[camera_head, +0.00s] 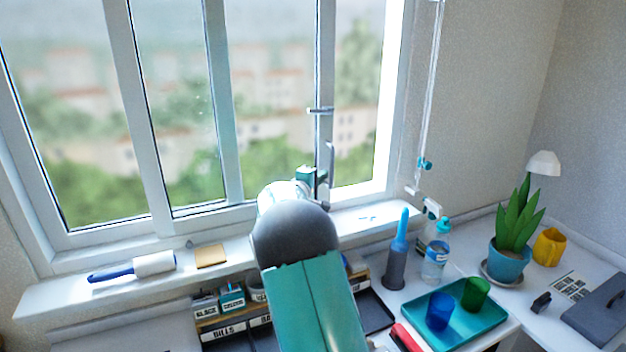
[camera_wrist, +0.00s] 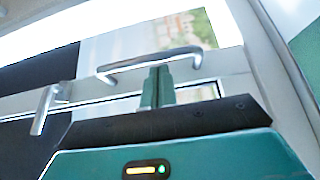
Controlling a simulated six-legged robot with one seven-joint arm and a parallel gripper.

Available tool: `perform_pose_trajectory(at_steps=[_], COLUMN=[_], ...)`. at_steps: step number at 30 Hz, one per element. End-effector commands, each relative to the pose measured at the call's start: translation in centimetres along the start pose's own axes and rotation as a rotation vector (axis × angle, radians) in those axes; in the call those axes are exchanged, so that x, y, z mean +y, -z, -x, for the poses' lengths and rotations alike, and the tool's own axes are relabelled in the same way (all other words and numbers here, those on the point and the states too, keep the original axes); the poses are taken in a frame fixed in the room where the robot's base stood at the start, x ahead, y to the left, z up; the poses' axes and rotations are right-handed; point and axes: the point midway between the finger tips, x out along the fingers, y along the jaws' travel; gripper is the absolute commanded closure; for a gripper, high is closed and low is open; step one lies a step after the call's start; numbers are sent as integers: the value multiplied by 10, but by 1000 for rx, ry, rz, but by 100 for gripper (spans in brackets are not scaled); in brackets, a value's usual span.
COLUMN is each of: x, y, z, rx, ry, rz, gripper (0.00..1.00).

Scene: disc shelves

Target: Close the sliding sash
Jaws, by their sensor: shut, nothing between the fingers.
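The sliding sash (camera_head: 222,95) is a white-framed glass panel in the window. Its right upright (camera_head: 325,70) stands left of the outer frame's right side, with a bright gap between them. A grey bar handle (camera_head: 331,160) is on that upright, and a small lever (camera_head: 320,110) is above it. My gripper (camera_head: 308,176) is at the handle's lower part, partly hidden by my arm. In the wrist view, the shut green fingers (camera_wrist: 157,86) are close beside the handle bar (camera_wrist: 150,59). I cannot tell whether they touch it. The lever (camera_wrist: 45,108) is at the left there.
The sill holds a lint roller (camera_head: 135,267) and a tan sponge (camera_head: 210,256). Below are labelled boxes (camera_head: 232,297). At right stand a spray bottle (camera_head: 435,252), a teal tray (camera_head: 490,318) with two cups, and a potted plant (camera_head: 510,258).

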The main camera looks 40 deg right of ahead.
Motion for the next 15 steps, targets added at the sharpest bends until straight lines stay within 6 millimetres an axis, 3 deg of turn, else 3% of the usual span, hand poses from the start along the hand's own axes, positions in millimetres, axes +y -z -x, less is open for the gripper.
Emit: perform_pose_trajectory(at_steps=[11,15], x=[0,0], y=[-1,-8], z=[-1,-11], rx=[0,-3], ry=[0,-1], rz=[0,1], gripper=[100,100])
